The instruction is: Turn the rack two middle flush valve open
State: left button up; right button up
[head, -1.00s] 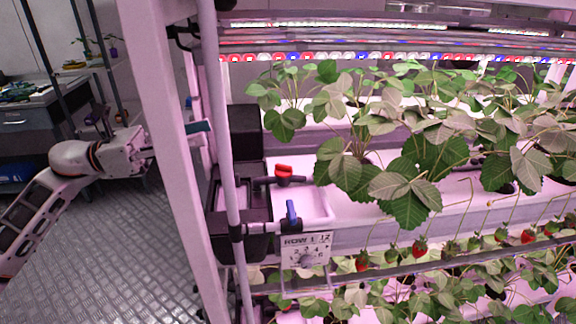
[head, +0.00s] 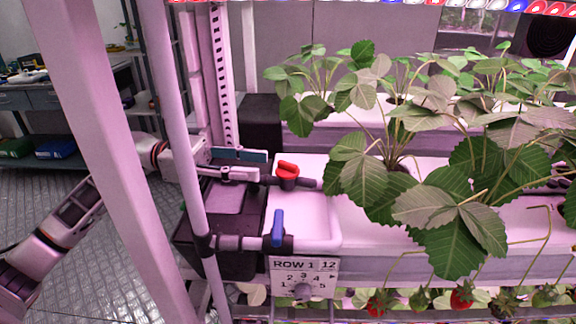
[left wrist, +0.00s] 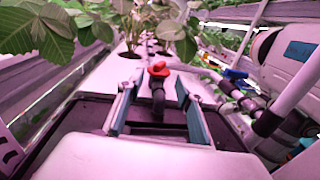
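A valve with a red handle (head: 287,170) sits on a dark pipe above the white tray end. It also shows in the left wrist view (left wrist: 159,70), where its handle looks slanted across the pipe. My left gripper (head: 260,165) reaches in behind the white upright pole, with its fingertips just left of the red handle and apart from it. In the left wrist view my left gripper (left wrist: 157,88) is open, with the red valve centred beyond and between its two fingers. A blue-handled valve (head: 278,228) stands on the lower, nearer pipe. My right gripper is not in view.
A sign reading "ROW 1 12" (head: 304,276) hangs below the blue valve. The white pole (head: 186,130) and the wide rack post (head: 105,150) stand in front of my left arm. Strawberry leaves (head: 355,175) crowd the right of the red valve. A black box (head: 262,122) is behind.

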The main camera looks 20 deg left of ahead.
aim_at(280, 166)
pick_arm(q)
jog(key=d, duration=0.2)
jog(key=d+p, duration=0.1)
jog(key=d, duration=0.1)
jog(key=w+d, duration=0.1)
jog(key=d, duration=0.1)
jog(key=shift+r, duration=0.15)
jog(key=shift+w+d+f, duration=0.15)
jog(key=shift+d+f, duration=0.05)
jog(key=shift+d, duration=0.6)
jog(key=shift+p, duration=0.3)
jog(key=c, duration=0.7)
